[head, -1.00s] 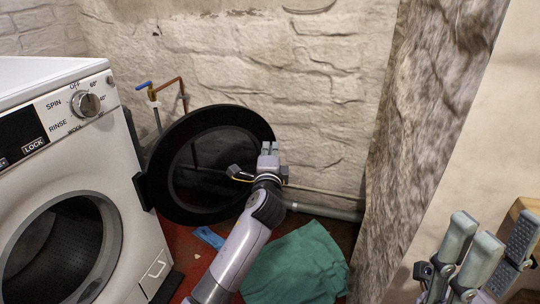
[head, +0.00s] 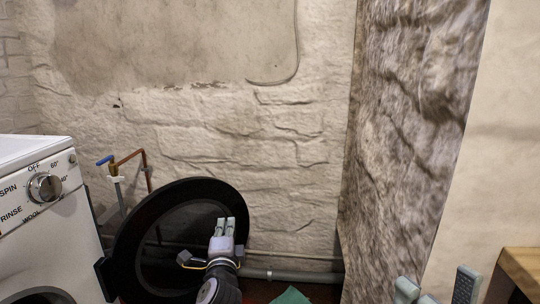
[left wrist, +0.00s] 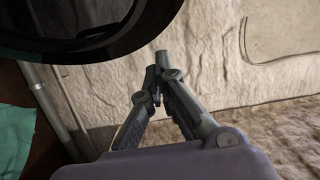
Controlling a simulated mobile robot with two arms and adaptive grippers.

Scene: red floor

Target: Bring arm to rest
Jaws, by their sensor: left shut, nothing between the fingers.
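My left gripper (head: 225,221) is at the lower middle of the head view, in front of the washing machine's round black open door (head: 131,262). Its fingers are together and empty. The left wrist view shows the same shut fingers (left wrist: 156,70) pointing up, with the stone wall (left wrist: 210,65) behind them and the black door rim (left wrist: 125,45) at the upper left. Only the tips of my right gripper (head: 436,288) show at the bottom right of the head view; the rest is cut off.
A white washing machine (head: 75,200) stands at the left. Pipes (head: 148,168) with a blue tap run along the stone wall. A green cloth (head: 291,296) lies on the floor, mostly out of frame. A rough stone pillar (head: 410,130) and wooden edge (head: 520,268) are at the right.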

